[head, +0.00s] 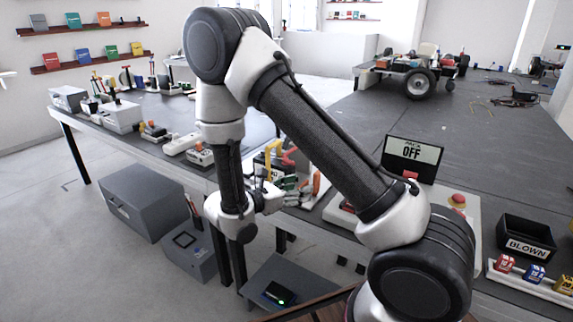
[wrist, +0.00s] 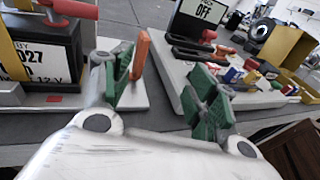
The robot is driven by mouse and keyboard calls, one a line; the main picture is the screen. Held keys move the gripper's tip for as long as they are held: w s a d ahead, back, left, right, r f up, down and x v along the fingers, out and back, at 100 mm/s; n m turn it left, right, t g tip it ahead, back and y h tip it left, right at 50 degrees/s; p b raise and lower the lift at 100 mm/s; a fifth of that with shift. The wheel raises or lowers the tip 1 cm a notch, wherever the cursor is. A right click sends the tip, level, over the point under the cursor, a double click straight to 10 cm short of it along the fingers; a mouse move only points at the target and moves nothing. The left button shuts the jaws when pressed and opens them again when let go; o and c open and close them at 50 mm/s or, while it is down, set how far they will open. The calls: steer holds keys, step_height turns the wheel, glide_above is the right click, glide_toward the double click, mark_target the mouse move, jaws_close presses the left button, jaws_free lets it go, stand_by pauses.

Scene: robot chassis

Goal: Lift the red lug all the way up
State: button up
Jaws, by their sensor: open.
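A red piece that looks like the red lug (wrist: 72,8) shows at the upper left of the wrist view, on top of a dark battery (wrist: 50,52) with a white label reading 027 and 12 V. In the head view the red piece (head: 290,157) shows behind my forearm, partly hidden. My gripper (wrist: 162,85) is open, its green-padded fingers spread with nothing between them. It is to the right of the battery and apart from the red piece. An upright orange piece (wrist: 140,55) stands just beyond the left finger. In the head view my gripper (head: 291,190) is low beside the battery.
A yellow strap (wrist: 12,45) crosses the battery. A pale panel with a sign (head: 412,152) reading OFF and a red button (head: 457,200) stands to the right. A black bin (head: 526,238) marked BLOWN and a rack of coloured fuses (head: 530,285) are farther right.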

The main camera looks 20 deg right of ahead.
mark_target(287, 162)
steer(key=w+a+r+n+t, duration=0.3)
steer(key=w+a+t, duration=0.2)
steer(key=w+t, duration=0.15)
steer(key=shift+g+y, duration=0.4)
steer(key=shift+g, duration=0.05)
steer(key=x, duration=0.7)
steer(key=shift+w+d+f, duration=0.1)
steer(key=shift+w+d, duration=0.05)
steer(key=shift+w, duration=0.05)
jaws_close()
